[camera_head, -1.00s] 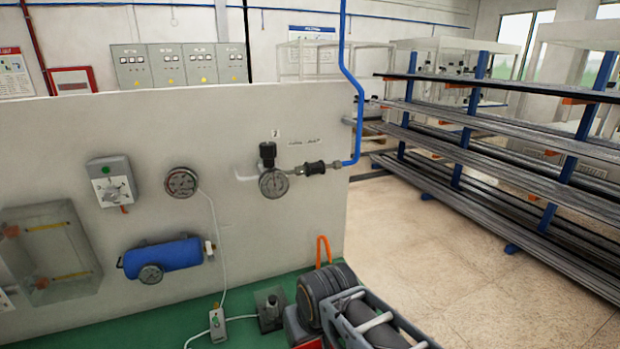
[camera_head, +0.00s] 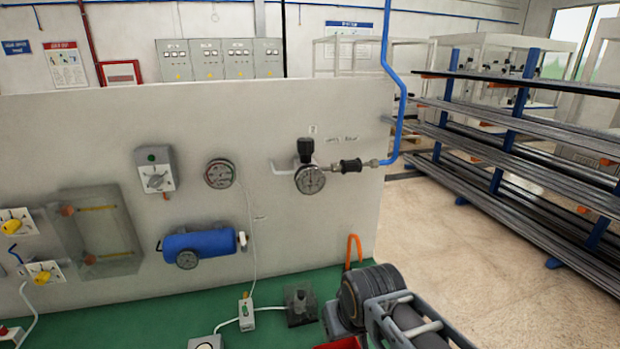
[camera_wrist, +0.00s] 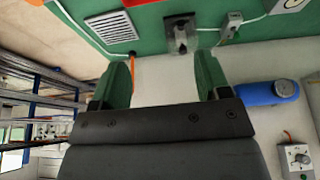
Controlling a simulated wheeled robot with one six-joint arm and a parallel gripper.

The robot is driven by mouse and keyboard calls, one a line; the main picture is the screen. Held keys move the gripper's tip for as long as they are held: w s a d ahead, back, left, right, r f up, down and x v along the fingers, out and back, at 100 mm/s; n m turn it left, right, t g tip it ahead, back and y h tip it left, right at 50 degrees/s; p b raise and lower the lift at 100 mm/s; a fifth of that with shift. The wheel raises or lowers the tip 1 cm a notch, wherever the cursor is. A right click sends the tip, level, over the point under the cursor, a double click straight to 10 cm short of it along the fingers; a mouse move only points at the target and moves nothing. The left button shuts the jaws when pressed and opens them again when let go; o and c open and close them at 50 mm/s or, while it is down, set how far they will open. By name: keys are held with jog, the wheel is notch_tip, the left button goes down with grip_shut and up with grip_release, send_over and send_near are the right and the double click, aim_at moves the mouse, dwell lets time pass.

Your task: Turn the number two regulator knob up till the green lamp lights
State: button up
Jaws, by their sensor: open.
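A regulator with a black knob (camera_head: 306,148) above a round gauge (camera_head: 310,180) sits on the pale panel, right of its middle.
A blue tank (camera_head: 200,243), a second gauge (camera_head: 219,173) and a clear box (camera_head: 97,235) are on the panel. A blue pipe (camera_head: 390,80) rises at its right. A switch box (camera_head: 246,314) and a dark block (camera_head: 300,304) stand on the green bench (camera_head: 130,310).

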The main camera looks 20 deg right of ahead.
jog(key=w+d+r+m+t+h+p, duration=0.1)
jog(key=w+d+r+t+h+p, duration=0.5)
jog(key=w+d+r, duration=0.85)
jog(key=n+t+y, duration=0.5)
jog(key=t+y, duration=0.2)
jog(key=y, duration=0.5)
send_near(310, 147)
jog(key=p+x, duration=0.3)
jog(key=x, duration=0.9)
jog(key=shift+w, duration=0.1)
